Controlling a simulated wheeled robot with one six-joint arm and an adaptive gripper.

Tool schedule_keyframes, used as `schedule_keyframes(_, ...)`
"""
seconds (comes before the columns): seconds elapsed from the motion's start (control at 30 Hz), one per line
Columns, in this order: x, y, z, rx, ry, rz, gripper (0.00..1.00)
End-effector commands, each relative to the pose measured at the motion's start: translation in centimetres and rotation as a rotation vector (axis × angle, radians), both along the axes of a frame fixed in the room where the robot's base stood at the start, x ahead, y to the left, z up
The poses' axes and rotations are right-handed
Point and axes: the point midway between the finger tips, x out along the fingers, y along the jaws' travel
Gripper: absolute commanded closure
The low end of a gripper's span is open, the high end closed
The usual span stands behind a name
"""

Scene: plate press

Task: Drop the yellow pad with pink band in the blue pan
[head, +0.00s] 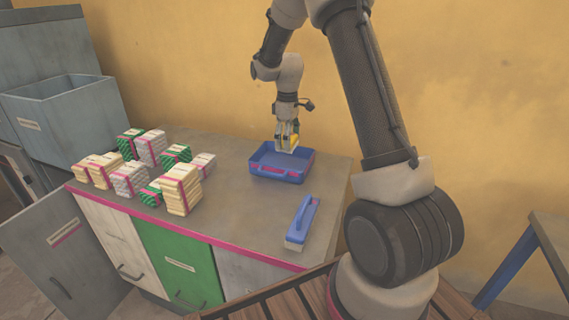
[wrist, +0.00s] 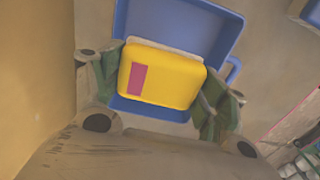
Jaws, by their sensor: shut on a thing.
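The yellow pad with a pink band (wrist: 168,78) is held between the fingers of my gripper (wrist: 162,88) in the wrist view. In the head view my gripper (head: 288,140) points down over the back of the blue pan (head: 278,178), with a bit of the yellow pad (head: 294,142) showing between the fingers. In the wrist view the blue pan (wrist: 215,30) lies behind the pad, and the pad covers much of its inside. The pad appears to be above the pan floor; the exact gap cannot be told.
A blue-handled block (head: 302,222) lies on the grey counter (head: 235,215) in front of the pan. Several banded stacks, cream (head: 180,190), green (head: 176,156) and white (head: 150,147), stand at the left. A yellow wall (head: 200,60) is close behind. The counter's middle is clear.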

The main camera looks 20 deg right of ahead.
Motion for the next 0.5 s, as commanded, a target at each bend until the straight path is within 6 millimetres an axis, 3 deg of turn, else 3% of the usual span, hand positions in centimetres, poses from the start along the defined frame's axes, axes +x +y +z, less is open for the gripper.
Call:
schedule_keyframes(0.2,0.0,0.0,-2.7,0.0,0.001,0.001,0.53)
schedule_keyframes(0.5,0.0,0.0,-3.8,0.0,0.0,0.001,0.53)
